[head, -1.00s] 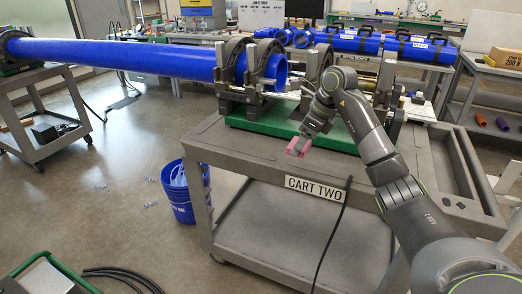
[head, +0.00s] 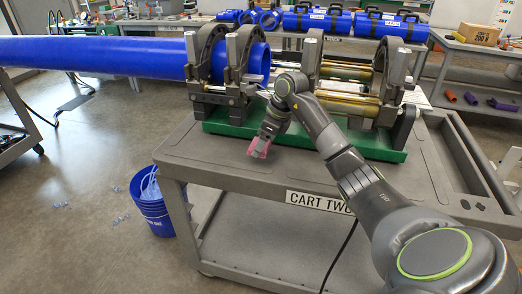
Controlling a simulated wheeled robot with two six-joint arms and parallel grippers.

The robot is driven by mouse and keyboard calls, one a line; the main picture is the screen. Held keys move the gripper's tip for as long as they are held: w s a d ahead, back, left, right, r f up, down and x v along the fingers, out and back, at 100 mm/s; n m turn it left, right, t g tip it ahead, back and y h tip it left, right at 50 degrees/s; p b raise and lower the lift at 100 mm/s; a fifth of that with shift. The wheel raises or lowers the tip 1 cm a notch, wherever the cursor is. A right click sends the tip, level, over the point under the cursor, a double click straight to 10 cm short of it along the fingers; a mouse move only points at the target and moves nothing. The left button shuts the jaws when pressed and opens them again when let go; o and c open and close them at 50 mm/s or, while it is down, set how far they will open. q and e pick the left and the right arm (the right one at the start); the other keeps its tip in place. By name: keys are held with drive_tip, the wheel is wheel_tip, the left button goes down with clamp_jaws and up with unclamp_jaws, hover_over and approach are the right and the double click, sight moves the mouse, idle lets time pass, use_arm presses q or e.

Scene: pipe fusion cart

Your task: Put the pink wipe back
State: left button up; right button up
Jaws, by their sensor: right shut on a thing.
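The pink wipe (head: 259,147) is held at the tip of my right gripper (head: 262,140), above the grey top of cart two (head: 230,164), in front of the green base (head: 231,127) of the fusion machine. The gripper is shut on the wipe. I cannot tell whether the wipe touches the cart top. My left gripper is not in view.
A long blue pipe (head: 100,54) runs in from the left into the machine's clamps (head: 209,52). A blue bucket (head: 155,212) stands on the floor left of the cart. Small scraps lie on the floor near it. The cart top's front left is clear.

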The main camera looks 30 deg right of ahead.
drive_tip(key=shift+f, duration=2.15)
drive_tip(key=o, duration=0.9)
drive_tip(key=shift+r, duration=0.1)
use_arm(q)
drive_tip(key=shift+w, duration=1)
use_arm(e)
drive_tip(key=shift+o, duration=0.2)
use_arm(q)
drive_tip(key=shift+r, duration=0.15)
use_arm(e)
drive_tip(key=shift+r, duration=0.1)
drive_tip(key=shift+d+r, duration=0.1)
drive_tip(key=shift+r, duration=0.2)
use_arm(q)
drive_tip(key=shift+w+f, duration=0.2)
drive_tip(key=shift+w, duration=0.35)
use_arm(e)
drive_tip(key=v, duration=1.1)
drive_tip(key=shift+r, duration=0.25)
